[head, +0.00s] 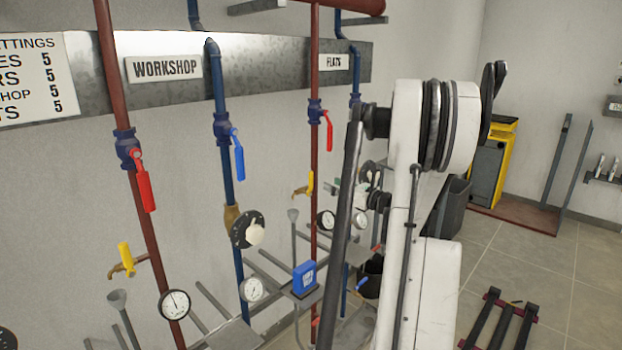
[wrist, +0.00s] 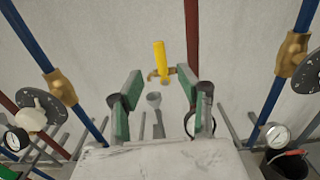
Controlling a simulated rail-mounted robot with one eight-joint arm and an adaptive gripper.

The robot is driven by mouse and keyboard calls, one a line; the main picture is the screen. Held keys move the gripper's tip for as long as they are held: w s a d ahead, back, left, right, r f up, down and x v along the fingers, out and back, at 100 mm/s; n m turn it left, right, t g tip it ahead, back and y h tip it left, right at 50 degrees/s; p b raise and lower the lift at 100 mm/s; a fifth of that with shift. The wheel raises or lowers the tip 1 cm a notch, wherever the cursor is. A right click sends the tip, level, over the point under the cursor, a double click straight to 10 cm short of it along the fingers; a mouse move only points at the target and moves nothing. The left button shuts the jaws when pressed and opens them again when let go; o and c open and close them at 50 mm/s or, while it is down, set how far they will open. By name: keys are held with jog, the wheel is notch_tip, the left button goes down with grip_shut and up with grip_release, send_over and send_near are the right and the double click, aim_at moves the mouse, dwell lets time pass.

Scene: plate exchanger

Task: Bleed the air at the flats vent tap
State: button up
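The flats vent tap is a small brass tap with a yellow handle (head: 310,183) on the red pipe below the FLATS sign (head: 333,62). In the wrist view its yellow handle (wrist: 160,57) stands upright, ahead of and between my fingertips. My gripper (wrist: 160,84) is open, with green pads on both sides and nothing between them. In the head view my gripper (head: 338,188) is just right of the tap, partly hidden by my arm. I see no contact with the handle. A grey funnel (wrist: 153,99) sits below the tap.
A similar yellow-handled tap (head: 125,258) is on the workshop red pipe at left. Blue pipes with dials (wrist: 40,105) flank my gripper. Gauges (head: 326,220) and a blue box (head: 304,278) are below. A black bucket (wrist: 286,164) stands lower right.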

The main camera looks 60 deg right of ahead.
aim_at(313, 177)
jog(key=w, duration=0.3)
jog(key=w+d, duration=0.1)
jog(key=w, duration=0.3)
jog(key=w+b, duration=0.1)
jog(key=w, duration=0.2)
jog(key=shift+w+d, duration=0.35)
grip_shut()
